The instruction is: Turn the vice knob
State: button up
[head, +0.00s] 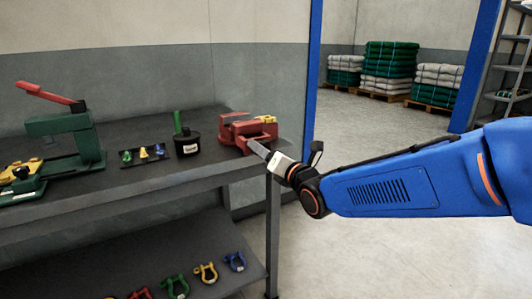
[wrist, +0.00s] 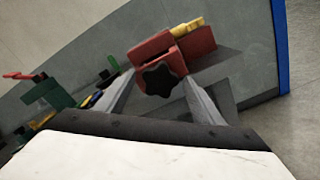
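A red vice (head: 247,130) with yellow on its top stands at the right end of the dark workbench. In the wrist view the red vice (wrist: 190,48) shows its black star-shaped knob (wrist: 160,78) facing me. My gripper (head: 255,147) reaches toward the front of the vice from the right. In the wrist view my gripper (wrist: 158,92) has its two fingers apart, one on each side of the knob in the picture. I cannot tell whether the fingers touch the knob. In the head view the knob is hidden.
The workbench (head: 130,186) also holds a green press with a red lever (head: 62,135), a black pot with a green stick (head: 187,143) and small coloured parts (head: 143,154). Several coloured shackles lie on the shelf below (head: 190,250). Open floor (head: 400,240) lies to the right.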

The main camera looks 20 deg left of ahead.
jog(key=shift+d, duration=0.1)
jog(key=v, duration=1.7)
jog(key=shift+d, duration=0.2)
jog(key=d+f+m+g+h, duration=0.1)
jog(key=d+f+m+h, duration=0.35)
jog(key=d+m, duration=0.65)
jog(key=d+f+m+h, duration=0.45)
jog(key=d+m, duration=0.35)
jog(key=d, duration=0.6)
jog(key=s+d+f+m+g+h, duration=0.2)
jog(key=s+d+f+m+g, duration=0.1)
jog(key=s+d+m, duration=0.4)
jog(key=s+d+f+m+g+h, duration=0.2)
jog(key=s+d+f+m+g, duration=0.1)
jog(key=s+d+m, duration=0.5)
jog(key=s+m, duration=0.2)
jog(key=m, duration=0.2)
jog(key=shift+s+d+f+m+h, duration=0.3)
jog(key=shift+s+f, duration=0.1)
